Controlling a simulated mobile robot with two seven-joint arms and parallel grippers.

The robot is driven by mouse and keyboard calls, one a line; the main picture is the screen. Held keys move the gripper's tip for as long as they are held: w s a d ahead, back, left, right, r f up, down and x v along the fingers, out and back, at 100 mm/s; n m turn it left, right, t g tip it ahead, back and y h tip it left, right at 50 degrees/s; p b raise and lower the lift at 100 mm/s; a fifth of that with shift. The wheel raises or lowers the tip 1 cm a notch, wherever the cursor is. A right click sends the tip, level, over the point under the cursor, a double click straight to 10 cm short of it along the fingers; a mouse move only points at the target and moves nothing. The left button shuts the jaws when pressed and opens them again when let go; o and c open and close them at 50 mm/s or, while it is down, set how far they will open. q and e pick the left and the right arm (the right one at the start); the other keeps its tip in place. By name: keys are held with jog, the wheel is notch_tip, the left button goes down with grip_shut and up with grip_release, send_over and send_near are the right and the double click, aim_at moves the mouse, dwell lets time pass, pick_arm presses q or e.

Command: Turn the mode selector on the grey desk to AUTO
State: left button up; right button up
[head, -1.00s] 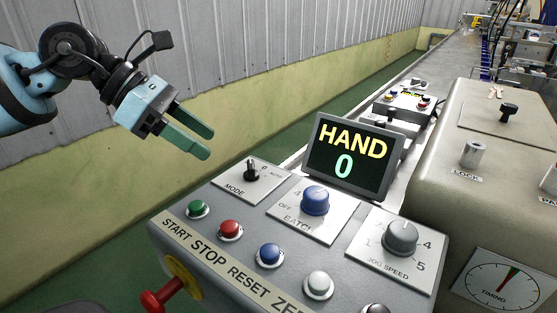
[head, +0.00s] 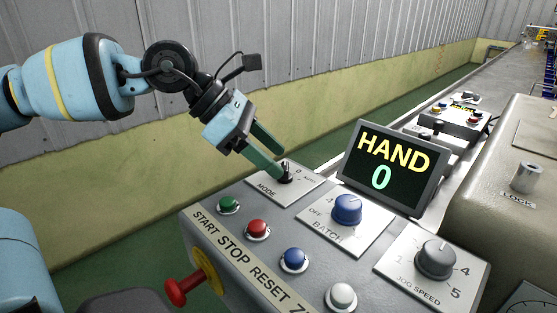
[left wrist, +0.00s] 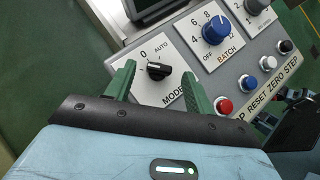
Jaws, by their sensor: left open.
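The mode selector is a small black knob (head: 285,177) on a white plate marked MODE, at the back left of the grey desk (head: 232,262). In the left wrist view the selector (left wrist: 158,71) lies between my left gripper's two green fingertips (left wrist: 158,68), with a gap on each side. The marks 0 and AUTO show beyond it; the plate left of 0 is partly hidden by a finger. My left gripper (head: 283,164) is open and points down at the knob in the head view. The display (head: 392,165) reads HAND and 0.
The blue BATCH knob (head: 347,209) is right of the selector, and the grey JOG SPEED knob (head: 435,258) further right. Green (head: 228,204), red (head: 257,229) and blue (head: 294,259) buttons line the front. A red plunger (head: 184,289) sticks out from the desk's front.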

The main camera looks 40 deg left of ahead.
pick_arm(q)
jog(key=shift+x, duration=1.05)
jog(key=c, duration=1)
